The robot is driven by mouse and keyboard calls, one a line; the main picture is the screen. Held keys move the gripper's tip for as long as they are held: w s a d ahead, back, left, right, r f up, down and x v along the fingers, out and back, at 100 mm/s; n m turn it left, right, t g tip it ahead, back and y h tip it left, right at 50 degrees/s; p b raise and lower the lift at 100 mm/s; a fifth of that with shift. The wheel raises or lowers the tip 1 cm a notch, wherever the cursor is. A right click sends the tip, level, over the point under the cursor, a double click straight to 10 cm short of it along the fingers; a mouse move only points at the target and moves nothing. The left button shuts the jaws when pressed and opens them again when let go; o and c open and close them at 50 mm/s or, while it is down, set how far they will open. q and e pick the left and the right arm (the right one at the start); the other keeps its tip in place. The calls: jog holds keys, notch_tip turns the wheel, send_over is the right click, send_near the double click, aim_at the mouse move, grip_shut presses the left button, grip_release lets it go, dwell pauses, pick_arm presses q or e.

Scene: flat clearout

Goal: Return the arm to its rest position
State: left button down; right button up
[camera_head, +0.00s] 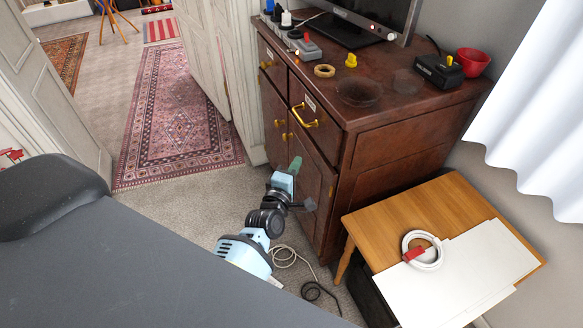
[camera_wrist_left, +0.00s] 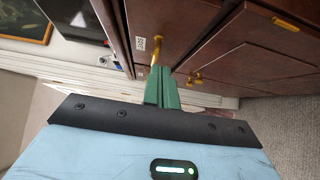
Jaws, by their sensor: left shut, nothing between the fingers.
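My left arm reaches out low in the head view, over the carpet in front of the brown cabinet (camera_head: 390,140). My left gripper (camera_head: 295,165) has green fingers and is close to the cabinet's front doors in that view; I cannot tell the exact gap. In the left wrist view the green fingers of my left gripper (camera_wrist_left: 162,88) are together, with nothing between them. The cabinet (camera_wrist_left: 215,45) fills the upper right of that view. My right gripper is not in view.
A wooden side table (camera_head: 440,205) with white sheets and a white ring-shaped roll (camera_head: 424,262) stands at right. Cables (camera_head: 290,258) lie on the floor by my arm. A patterned rug (camera_head: 180,115) lies beyond. A red bowl (camera_head: 472,62) is on the cabinet.

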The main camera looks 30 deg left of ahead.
pick_arm(q)
jog(key=shift+s+d, duration=0.1)
jog(key=shift+s, duration=0.35)
jog(key=s+d+f+m+g+h, duration=0.1)
jog(key=s+f+m+g, duration=0.2)
jog(key=s+m, duration=0.4)
jog(key=s+d+f+m+g+h, duration=0.1)
jog(key=s+f+m+g, duration=0.2)
jog(key=s, duration=1.5)
jog(key=s+d+f+m+g+h, duration=0.1)
jog(key=s+d+f+m+g, duration=0.1)
jog(key=s+f+m, duration=0.6)
jog(key=s+m+g+p, duration=0.1)
jog(key=s+m, duration=0.1)
jog(key=s, duration=0.2)
jog(key=shift+s+f+m, duration=0.25)
jog(key=shift+s+m, duration=0.15)
jog(key=shift+d, duration=0.25)
